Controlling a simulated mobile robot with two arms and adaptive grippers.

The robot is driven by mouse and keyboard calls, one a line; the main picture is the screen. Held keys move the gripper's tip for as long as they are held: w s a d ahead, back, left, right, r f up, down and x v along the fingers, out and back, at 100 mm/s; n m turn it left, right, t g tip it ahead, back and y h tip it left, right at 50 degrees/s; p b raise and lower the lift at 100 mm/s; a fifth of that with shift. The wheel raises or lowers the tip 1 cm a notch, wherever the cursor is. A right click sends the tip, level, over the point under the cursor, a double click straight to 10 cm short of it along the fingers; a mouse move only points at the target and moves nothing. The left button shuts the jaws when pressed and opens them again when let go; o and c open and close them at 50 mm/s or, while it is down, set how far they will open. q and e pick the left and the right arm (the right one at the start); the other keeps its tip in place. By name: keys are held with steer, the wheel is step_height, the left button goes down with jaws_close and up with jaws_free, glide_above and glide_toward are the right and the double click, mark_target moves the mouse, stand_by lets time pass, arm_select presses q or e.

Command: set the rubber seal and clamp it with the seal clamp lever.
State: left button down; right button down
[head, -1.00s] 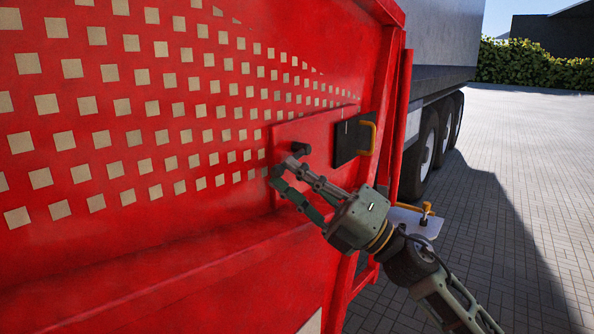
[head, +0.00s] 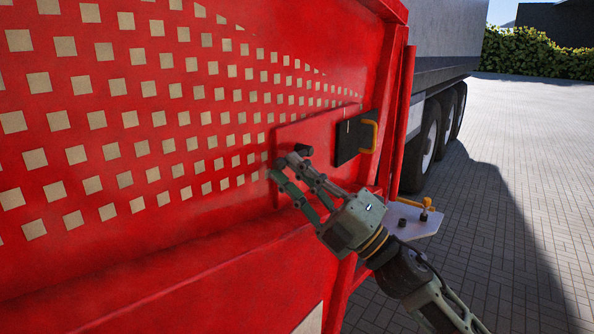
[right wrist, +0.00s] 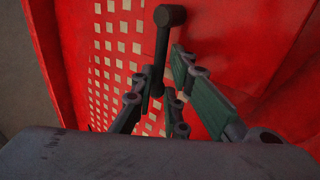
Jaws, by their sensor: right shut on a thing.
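My right gripper (head: 288,163) is at the red wall panel, shut on a dark lever with a round cylindrical head (head: 303,150). I take this to be the seal clamp lever. In the right wrist view the lever (right wrist: 163,45) rises between the two fingers of the gripper (right wrist: 166,92), its head above the fingertips. The fingers hide part of its shaft. I cannot make out a rubber seal for certain in either view. My left gripper is not in view.
A black plate with a yellow handle (head: 368,136) is on the red panel (head: 200,240), right of the lever. A grey bracket (head: 412,222) with a yellow lever (head: 427,204) juts out below it. A trailer's wheels (head: 428,133) stand behind; paving at right is clear.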

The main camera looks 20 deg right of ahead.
steer(key=c, duration=1.8)
jaws_free()
steer(key=shift+r, duration=0.2)
steer(key=shift+f, duration=0.1)
steer(key=v, duration=1.2)
steer(key=shift+s+d, duration=0.1)
